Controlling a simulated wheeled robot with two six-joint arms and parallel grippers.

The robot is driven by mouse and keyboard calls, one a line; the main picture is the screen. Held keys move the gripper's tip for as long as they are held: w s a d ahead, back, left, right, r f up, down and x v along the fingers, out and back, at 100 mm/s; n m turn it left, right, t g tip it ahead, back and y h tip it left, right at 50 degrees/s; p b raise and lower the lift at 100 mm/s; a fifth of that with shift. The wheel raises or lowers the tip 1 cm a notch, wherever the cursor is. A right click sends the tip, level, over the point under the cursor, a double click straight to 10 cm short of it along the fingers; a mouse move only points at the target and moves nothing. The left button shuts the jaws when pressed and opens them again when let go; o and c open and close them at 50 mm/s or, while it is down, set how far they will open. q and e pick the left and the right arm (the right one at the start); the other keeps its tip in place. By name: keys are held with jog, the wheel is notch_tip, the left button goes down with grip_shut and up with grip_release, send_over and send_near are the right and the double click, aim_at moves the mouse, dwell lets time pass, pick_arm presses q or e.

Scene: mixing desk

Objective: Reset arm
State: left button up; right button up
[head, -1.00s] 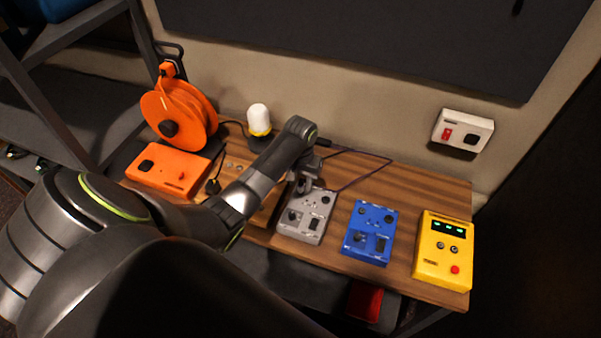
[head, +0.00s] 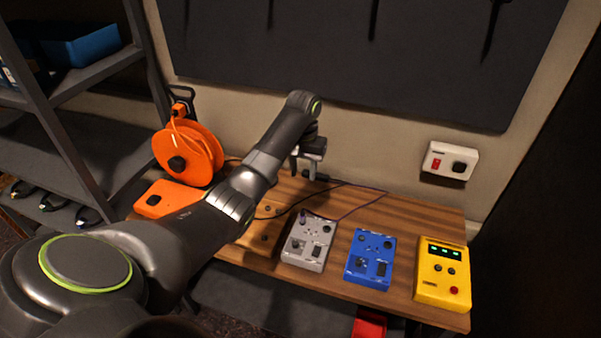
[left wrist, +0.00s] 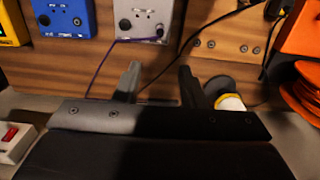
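My left arm comes in from the left in the head view, and its gripper (head: 307,170) hangs above the back of the wooden desk (head: 420,212). In the left wrist view the two fingers of the left gripper (left wrist: 160,85) stand apart with nothing between them. A grey box (head: 307,241) with a purple cable stands in front of the gripper and also shows in the left wrist view (left wrist: 145,18). The gripper is apart from it. My right gripper is not in view.
A blue box (head: 371,259) and a yellow box (head: 443,273) stand to the right. An orange cable reel (head: 190,155) and orange box (head: 165,199) are at the left. A white-and-yellow lamp (left wrist: 230,103) stands near the gripper. A white wall box (head: 450,161) hangs at the right.

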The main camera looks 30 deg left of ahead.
pick_arm(q)
jog(key=shift+r, duration=0.35)
jog(key=shift+f, duration=0.1)
